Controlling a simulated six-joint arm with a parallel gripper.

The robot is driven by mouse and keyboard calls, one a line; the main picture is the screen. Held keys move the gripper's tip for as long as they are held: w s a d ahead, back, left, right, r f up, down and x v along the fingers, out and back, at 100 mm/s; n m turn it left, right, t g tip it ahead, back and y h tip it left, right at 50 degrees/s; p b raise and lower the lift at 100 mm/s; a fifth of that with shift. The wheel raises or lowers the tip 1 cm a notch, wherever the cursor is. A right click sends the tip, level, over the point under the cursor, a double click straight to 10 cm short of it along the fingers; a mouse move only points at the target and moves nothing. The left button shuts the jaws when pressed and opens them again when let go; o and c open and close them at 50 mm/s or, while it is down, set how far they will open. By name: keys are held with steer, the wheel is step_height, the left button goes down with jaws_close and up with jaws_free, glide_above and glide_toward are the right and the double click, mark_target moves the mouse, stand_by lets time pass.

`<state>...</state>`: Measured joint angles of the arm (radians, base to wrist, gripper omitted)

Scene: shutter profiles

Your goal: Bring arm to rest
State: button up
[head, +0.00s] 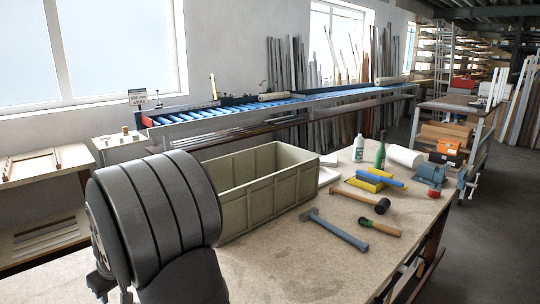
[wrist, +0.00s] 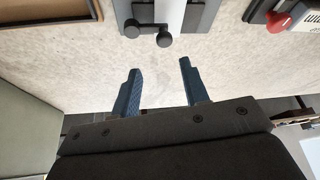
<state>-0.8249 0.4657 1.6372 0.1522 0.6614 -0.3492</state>
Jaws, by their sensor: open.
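My gripper (wrist: 158,82) shows in the wrist view with its two blue fingers apart and nothing between them. Pale worktop (wrist: 90,75) lies beyond the fingertips, and no object touches them. In the head view my dark, ribbed arm fills the left foreground, in front of the near left part of the workbench (head: 290,262). The gripper's fingers cannot be made out in the head view.
An olive crate (head: 262,203) stands right of my arm. Mallets (head: 335,230), a blue-and-yellow tool (head: 375,180), bottles (head: 358,148) and a vise (head: 432,178) occupy the bench's right side. A grey device with black knobs (wrist: 162,40) lies ahead in the wrist view.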

steer(key=v, duration=1.1)
steer(key=shift+r, duration=0.25)
steer(key=shift+d, duration=0.1)
steer(key=o, duration=1.3)
steer(key=shift+c, duration=0.2)
steer(key=shift+o, duration=0.2)
steer(key=s+d+g+h, duration=0.1)
steer(key=s, duration=0.6)
steer(key=shift+s+d+f+m, duration=0.2)
steer(key=shift+d+f+m, duration=0.05)
steer(key=shift+d+m, duration=0.15)
steer(key=s+d+f+m+g+h, duration=0.1)
steer(key=s+d, duration=0.2)
steer(key=s, duration=0.2)
steer(key=s+d+m+h, duration=0.1)
steer(key=s+d+h, duration=0.15)
steer(key=s, duration=0.25)
steer(key=shift+y, duration=0.25)
step_height(320, 180, down, 10)
steer(key=shift+s+d, duration=0.1)
steer(key=shift+d, duration=0.05)
steer(key=shift+r, duration=0.15)
